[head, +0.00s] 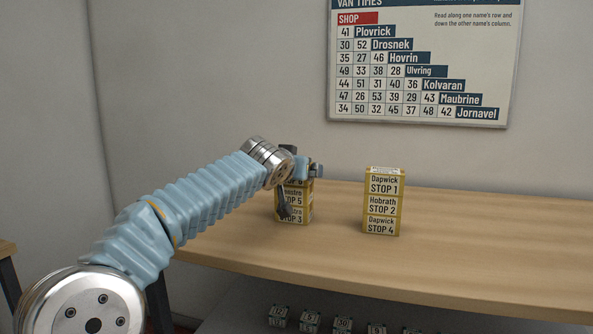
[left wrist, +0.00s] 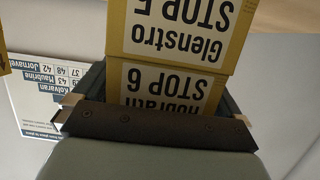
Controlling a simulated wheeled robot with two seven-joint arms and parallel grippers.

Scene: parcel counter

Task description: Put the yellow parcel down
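My left gripper (head: 300,168) is at the top of the left stack in the head view. Its fingers lie against both sides of the yellow parcel marked Hobrath STOP 6 (left wrist: 165,88), shut on it. In the left wrist view this parcel appears upside down. It sits directly against the yellow parcel marked Glenstro STOP 5 (left wrist: 180,30), with no gap visible. In the head view the STOP 5 parcel (head: 293,197) stands on a STOP 3 parcel (head: 294,216), and the gripper partly hides the stack. My right gripper is not in view.
A second yellow stack (head: 383,201), marked STOP 1, STOP 2 and STOP 4 from the top, stands to the right. The wooden counter (head: 490,240) is clear beyond it. Small numbered boxes (head: 310,321) sit below the counter. A van times board (head: 424,60) hangs on the wall.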

